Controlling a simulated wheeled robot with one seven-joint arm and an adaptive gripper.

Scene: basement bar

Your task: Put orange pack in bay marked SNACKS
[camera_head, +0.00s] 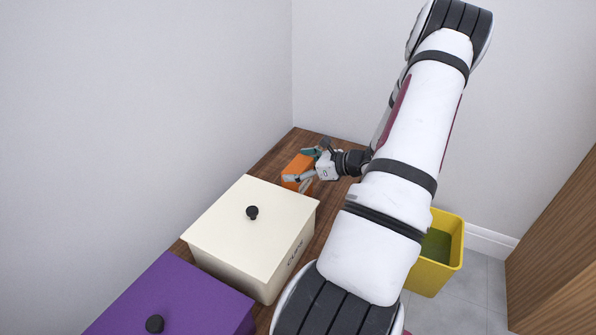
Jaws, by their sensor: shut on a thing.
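The orange pack (294,171) is at the far end of the wooden counter, just behind the cream box. My gripper (308,168) is shut on the orange pack from its right side. Whether the pack rests on the counter or is lifted slightly, I cannot tell. No bay marked SNACKS can be read in this view. My own arm hides part of the counter and the floor to the right.
A cream lidded box (225,220) with a black knob and lettering that seems to read CUPS stands on the counter (318,143). A purple lidded box (190,300) is nearer. A yellow bin (449,240) stands at right, near a wooden panel (560,250). Walls border the counter.

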